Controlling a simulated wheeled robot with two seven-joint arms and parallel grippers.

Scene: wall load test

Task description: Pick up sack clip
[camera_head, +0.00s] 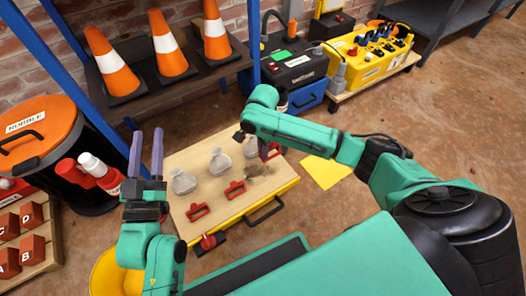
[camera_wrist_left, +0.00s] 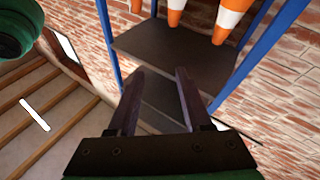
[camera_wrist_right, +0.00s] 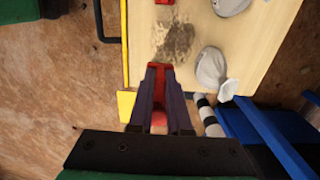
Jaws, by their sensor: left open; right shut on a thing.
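Red sack clips lie on a pale board with a yellow edge (camera_head: 188,158): one clip near the front (camera_head: 198,212) and one near the middle (camera_head: 235,189). Another red clip (camera_head: 268,150) is at the board's far right corner, partly behind my right arm. In the right wrist view my right gripper (camera_wrist_right: 160,70) is shut on this red clip (camera_wrist_right: 159,116), which shows between its fingers, low at the board's edge. Whether it touches the board I cannot tell. My left gripper (camera_head: 146,150) is open and empty, left of the board, fingers pointing away toward the shelf.
Small pale sacks (camera_head: 182,182) stand on the board beside a dark stain. A shelf with orange cones (camera_head: 168,58) is behind. An orange-lidded bin (camera_head: 40,128) stands left, and a black battery unit (camera_head: 295,65) behind right. Floor right of the yellow sheet (camera_head: 325,172) is clear.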

